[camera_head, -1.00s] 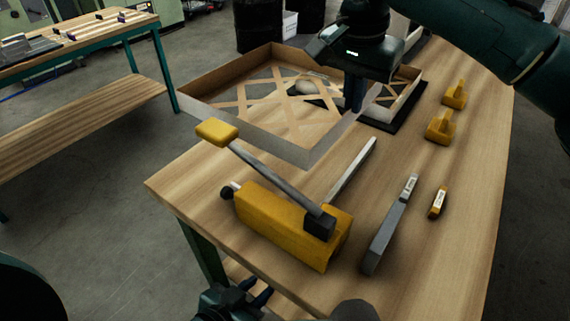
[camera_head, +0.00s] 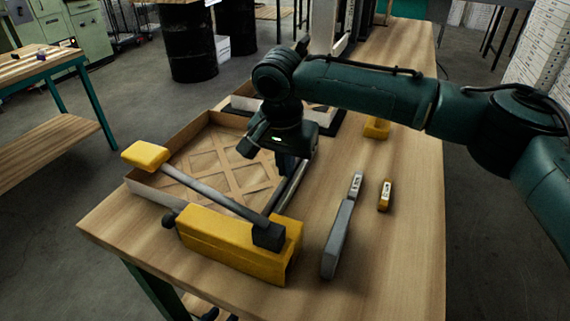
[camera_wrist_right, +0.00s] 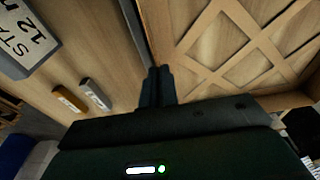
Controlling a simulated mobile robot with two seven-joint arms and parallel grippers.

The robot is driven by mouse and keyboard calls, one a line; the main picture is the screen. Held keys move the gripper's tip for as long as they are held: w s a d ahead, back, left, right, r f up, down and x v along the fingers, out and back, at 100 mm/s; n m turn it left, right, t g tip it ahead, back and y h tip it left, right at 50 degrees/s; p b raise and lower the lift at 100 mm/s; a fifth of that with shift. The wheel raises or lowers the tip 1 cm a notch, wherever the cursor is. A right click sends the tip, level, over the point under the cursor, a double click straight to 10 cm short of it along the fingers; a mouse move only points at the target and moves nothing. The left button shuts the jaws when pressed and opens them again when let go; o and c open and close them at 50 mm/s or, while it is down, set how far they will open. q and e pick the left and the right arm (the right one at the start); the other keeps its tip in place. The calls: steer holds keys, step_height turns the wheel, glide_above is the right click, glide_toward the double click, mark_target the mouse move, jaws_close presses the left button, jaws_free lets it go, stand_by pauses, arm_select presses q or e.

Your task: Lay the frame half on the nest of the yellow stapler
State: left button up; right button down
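The yellow stapler (camera_head: 225,238) stands at the near end of the table, its lever with a yellow handle (camera_head: 145,155) raised. The wooden frame half (camera_head: 208,172) with a crossed lattice lies just behind it, beside the grey rail (camera_head: 293,190). Its lattice also fills the right of the right wrist view (camera_wrist_right: 235,45). My right gripper (camera_head: 287,178) is at the frame half's right wall, its fingers (camera_wrist_right: 157,85) close together on that wall. I cannot tell whether the frame rests fully on the nest.
A grey labelled bar (camera_head: 340,232) and a small yellow labelled piece (camera_head: 385,195) lie right of the stapler. A yellow block (camera_head: 377,128) stands farther back. A dark-edged tray (camera_head: 328,122) is behind my right arm. The table's right side is largely clear.

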steer(key=c, duration=2.1)
jaws_free()
steer(key=shift+f, duration=0.15)
steer(key=shift+c, duration=0.2)
steer(key=o, duration=0.5)
steer(key=shift+c, duration=0.2)
step_height(320, 180, up, 12)
steer(key=s, duration=0.1)
steer(key=shift+s+a+p, duration=0.3)
steer(key=shift+s, duration=0.05)
